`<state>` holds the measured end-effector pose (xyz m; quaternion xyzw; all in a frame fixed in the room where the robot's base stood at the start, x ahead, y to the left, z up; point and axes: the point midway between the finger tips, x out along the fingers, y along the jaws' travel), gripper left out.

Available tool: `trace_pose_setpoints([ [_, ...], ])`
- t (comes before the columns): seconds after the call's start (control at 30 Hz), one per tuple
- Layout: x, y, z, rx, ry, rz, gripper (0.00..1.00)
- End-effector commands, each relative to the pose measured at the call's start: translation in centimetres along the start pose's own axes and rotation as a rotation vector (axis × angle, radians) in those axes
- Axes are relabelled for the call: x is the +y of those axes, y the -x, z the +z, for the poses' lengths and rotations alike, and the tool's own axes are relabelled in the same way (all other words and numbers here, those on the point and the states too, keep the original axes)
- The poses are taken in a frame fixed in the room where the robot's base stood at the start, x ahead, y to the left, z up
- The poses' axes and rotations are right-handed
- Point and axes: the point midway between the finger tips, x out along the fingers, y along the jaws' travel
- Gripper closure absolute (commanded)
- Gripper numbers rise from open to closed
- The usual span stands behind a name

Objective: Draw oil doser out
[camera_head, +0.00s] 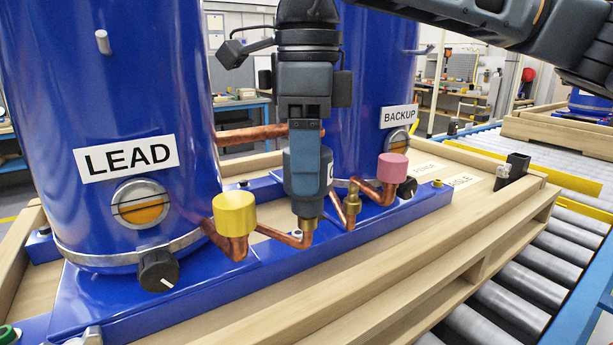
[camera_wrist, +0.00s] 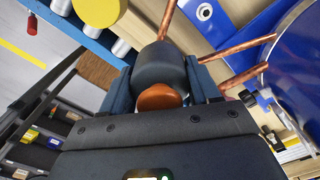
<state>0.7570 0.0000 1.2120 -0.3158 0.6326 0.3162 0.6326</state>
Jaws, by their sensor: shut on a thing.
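The oil doser is a dark grey cylinder (camera_wrist: 160,62) with an orange-brown round end (camera_wrist: 160,97) facing the wrist camera. My gripper (camera_head: 308,172) is shut on it, with one finger on each side in the wrist view. In the head view the finger hides most of the doser; a strip with part of a white label (camera_head: 330,172) shows at its right. A brass fitting (camera_head: 307,224) on a bent copper pipe is directly below the gripper. I cannot tell whether the doser still touches it.
The blue LEAD compressor (camera_head: 60,110) stands left and the BACKUP compressor (camera_head: 375,85) behind right. A yellow cap (camera_head: 234,213), a pink cap (camera_head: 392,167), copper pipes and a black knob (camera_head: 158,271) crowd around. The wooden pallet (camera_head: 400,262) is clear at the front right, beside rollers.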

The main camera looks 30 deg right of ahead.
Motion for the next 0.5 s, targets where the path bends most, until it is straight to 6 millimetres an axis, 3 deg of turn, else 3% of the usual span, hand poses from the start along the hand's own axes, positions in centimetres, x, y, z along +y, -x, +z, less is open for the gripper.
trace_pose_setpoints([
  [0.5, 0.00, 0.51, 0.01, 0.000, 0.000, -0.001, 0.81],
])
